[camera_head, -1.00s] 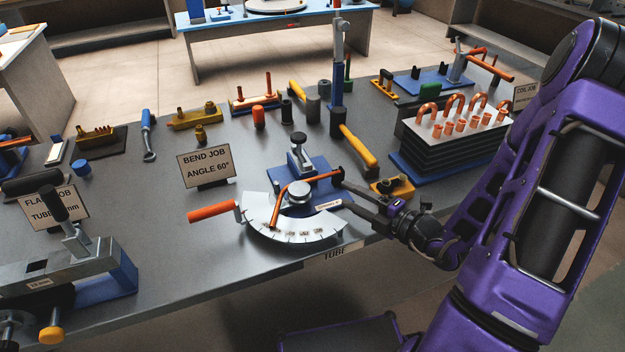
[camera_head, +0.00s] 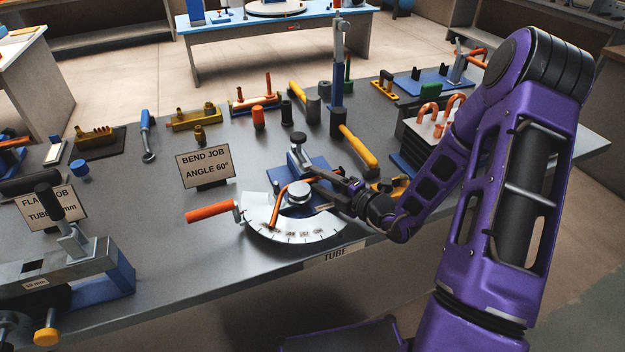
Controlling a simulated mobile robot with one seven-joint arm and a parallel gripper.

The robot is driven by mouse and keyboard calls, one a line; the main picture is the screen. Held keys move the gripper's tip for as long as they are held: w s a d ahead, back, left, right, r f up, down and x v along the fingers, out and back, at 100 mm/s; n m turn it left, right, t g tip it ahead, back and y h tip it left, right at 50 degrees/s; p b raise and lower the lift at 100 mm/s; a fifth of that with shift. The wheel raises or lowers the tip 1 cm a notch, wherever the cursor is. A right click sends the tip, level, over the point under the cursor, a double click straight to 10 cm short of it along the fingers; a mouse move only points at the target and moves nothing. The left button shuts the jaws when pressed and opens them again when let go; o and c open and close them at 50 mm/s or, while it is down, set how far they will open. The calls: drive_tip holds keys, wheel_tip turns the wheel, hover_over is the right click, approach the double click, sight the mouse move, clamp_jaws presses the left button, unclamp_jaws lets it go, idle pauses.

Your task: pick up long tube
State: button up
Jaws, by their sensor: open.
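A long bent copper tube (camera_head: 276,205) lies in the tube bender (camera_head: 299,198), running over its white angle scale (camera_head: 300,230) and round the central disc. Its right part is hidden by my gripper (camera_head: 322,182). My gripper is open and reaches in from the right, low over the bender's blue base. The fingers are small and dark here, and I cannot tell whether they touch the tube or straddle it.
The bender's orange handle (camera_head: 210,211) sticks out left. A "BEND JOB ANGLE 60°" sign (camera_head: 206,164) stands behind it. A yellow-handled tool (camera_head: 358,150) and a rack with copper U-tubes (camera_head: 428,114) lie beyond my wrist. A vise (camera_head: 75,255) is at the left.

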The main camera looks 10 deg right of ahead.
drive_tip(key=shift+c, duration=0.3)
clamp_jaws()
